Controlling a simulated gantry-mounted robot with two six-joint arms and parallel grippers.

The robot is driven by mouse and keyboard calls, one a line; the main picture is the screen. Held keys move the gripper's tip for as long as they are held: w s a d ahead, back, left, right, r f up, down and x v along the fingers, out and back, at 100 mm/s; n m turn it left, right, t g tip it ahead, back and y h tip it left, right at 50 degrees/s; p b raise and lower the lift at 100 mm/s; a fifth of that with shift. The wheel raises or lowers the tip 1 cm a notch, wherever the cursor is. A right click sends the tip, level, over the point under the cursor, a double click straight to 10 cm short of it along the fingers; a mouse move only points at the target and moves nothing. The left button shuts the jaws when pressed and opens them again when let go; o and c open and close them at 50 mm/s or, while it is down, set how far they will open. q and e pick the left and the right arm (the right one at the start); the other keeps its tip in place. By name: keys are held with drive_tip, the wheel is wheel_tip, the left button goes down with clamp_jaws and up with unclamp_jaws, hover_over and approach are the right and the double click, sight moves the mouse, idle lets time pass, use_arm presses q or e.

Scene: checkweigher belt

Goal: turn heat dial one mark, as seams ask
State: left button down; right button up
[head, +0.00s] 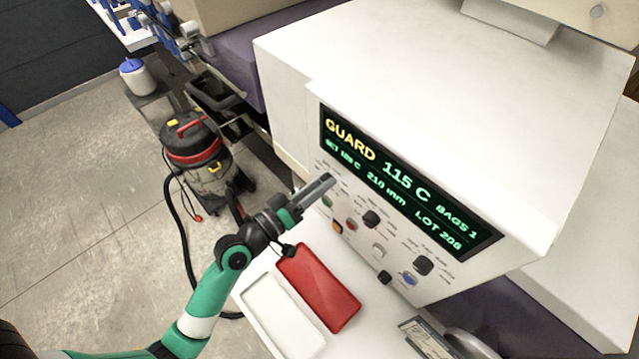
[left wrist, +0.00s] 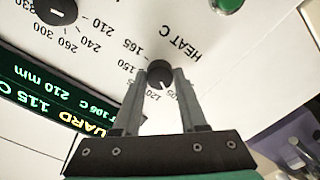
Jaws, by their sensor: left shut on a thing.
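My left gripper (head: 322,188) reaches the machine's front panel beside the lower left of the display. In the left wrist view, its two fingers (left wrist: 161,82) are shut on the black heat dial (left wrist: 159,71), one on each side. The dial sits under the print "HEAT C", with a scale including 105, 120, 150 and 165. A white pointer line shows on the dial, near the 105 and 120 end. In the head view the gripper hides this dial. The display (head: 400,188) reads GUARD, 115 C, 210 mm, BAGS 1 and LOT 208. My right gripper is not in view.
Other knobs, including a black one (head: 371,218), and coloured buttons crowd the panel nearby. Below lie a red pouch (head: 318,287) and a white tray (head: 283,317). A vacuum cleaner (head: 197,155) stands on the floor at left, its hose close to my arm.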

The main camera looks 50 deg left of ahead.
use_arm(q)
drive_tip(key=shift+c, duration=2.2)
unclamp_jaws()
drive_tip(key=s+b, duration=0.3)
drive_tip(key=s, duration=0.8)
drive_tip(key=shift+s, duration=0.35)
